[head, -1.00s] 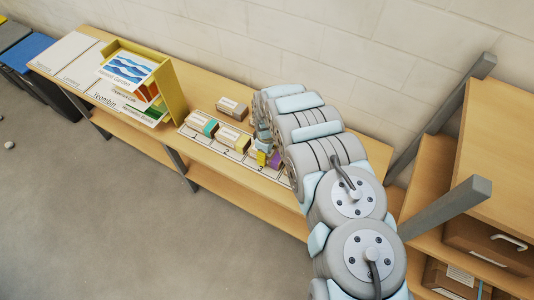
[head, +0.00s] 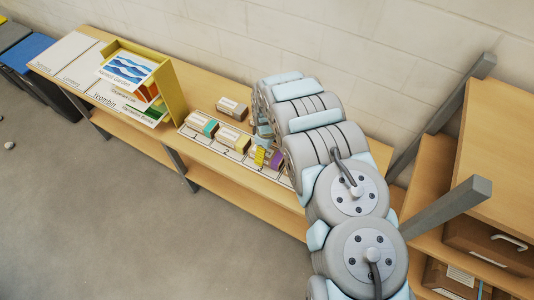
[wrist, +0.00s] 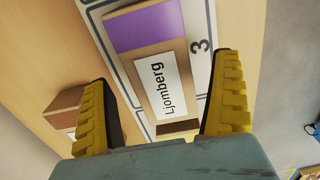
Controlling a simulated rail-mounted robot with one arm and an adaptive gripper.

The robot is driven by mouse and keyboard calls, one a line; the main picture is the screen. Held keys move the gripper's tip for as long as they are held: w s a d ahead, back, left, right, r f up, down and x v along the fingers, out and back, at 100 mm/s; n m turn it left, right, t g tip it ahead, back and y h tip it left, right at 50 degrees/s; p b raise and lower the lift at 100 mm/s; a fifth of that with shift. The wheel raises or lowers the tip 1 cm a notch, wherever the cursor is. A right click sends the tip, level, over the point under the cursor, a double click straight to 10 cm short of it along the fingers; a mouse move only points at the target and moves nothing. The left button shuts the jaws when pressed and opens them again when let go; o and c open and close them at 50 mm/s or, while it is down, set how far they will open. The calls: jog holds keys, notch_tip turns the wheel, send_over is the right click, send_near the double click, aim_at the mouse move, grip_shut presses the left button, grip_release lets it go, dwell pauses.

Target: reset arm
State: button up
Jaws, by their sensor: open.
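My gripper (wrist: 165,112) is open in the wrist view, its two yellow ridged fingers apart. Between and beyond the fingertips lies a box with a purple end and a white label reading "Ljomberg" (wrist: 163,85), on a marked slot numbered 3. Nothing is held in the fingers. My arm hides part of the bench there.
The wooden bench (head: 205,85) runs along the wall. A yellow holder (head: 174,95) stands left. Grey posts (head: 455,205) and shelving are at right.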

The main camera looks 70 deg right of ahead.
jog(key=shift+r, duration=2.35)
